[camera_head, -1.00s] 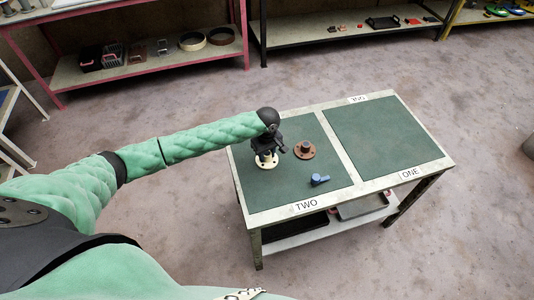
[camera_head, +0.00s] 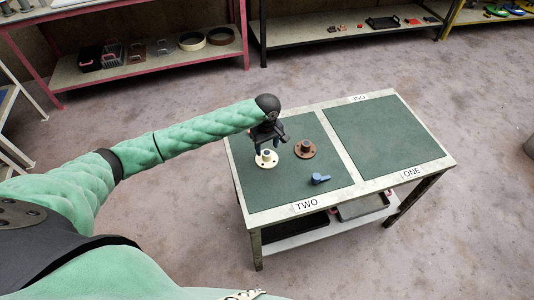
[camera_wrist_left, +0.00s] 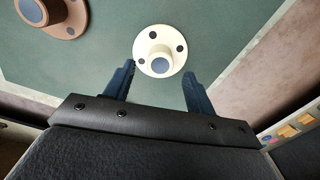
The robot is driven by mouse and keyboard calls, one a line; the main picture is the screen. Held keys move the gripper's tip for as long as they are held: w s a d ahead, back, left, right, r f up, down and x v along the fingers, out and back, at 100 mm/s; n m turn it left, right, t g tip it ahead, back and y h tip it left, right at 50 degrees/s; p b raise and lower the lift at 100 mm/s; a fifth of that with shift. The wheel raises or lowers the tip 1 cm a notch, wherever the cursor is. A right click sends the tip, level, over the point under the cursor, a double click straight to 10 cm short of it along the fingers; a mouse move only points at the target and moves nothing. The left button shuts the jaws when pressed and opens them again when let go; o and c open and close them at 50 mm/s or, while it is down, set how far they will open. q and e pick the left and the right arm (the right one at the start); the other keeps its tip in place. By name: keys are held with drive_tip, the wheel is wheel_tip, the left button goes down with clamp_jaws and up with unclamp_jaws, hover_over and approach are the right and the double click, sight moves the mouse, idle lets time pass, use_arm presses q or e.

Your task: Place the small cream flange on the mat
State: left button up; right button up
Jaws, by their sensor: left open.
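The small cream flange (camera_head: 266,159) lies flat on the left green mat (camera_head: 262,196), the one by the label TWO. In the left wrist view the flange (camera_wrist_left: 158,50) shows its round base, bolt holes and raised hub, just beyond my fingertips. My left gripper (camera_head: 268,143) is above the flange, open and empty; in the left wrist view its two dark fingers (camera_wrist_left: 160,78) are spread apart with clear space between them. The right gripper is not in view.
A brown flange (camera_head: 305,149) stands right of the cream one on the same mat. A blue part (camera_head: 320,179) lies nearer the front. The right green mat (camera_head: 385,133), by the label ONE, is empty. Shelves stand along the back.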

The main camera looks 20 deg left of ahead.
sight(267, 153)
use_arm(q)
wheel_tip(267, 153, up, 7)
drive_tip(key=b, duration=0.1)
drive_tip(key=shift+r, duration=0.15)
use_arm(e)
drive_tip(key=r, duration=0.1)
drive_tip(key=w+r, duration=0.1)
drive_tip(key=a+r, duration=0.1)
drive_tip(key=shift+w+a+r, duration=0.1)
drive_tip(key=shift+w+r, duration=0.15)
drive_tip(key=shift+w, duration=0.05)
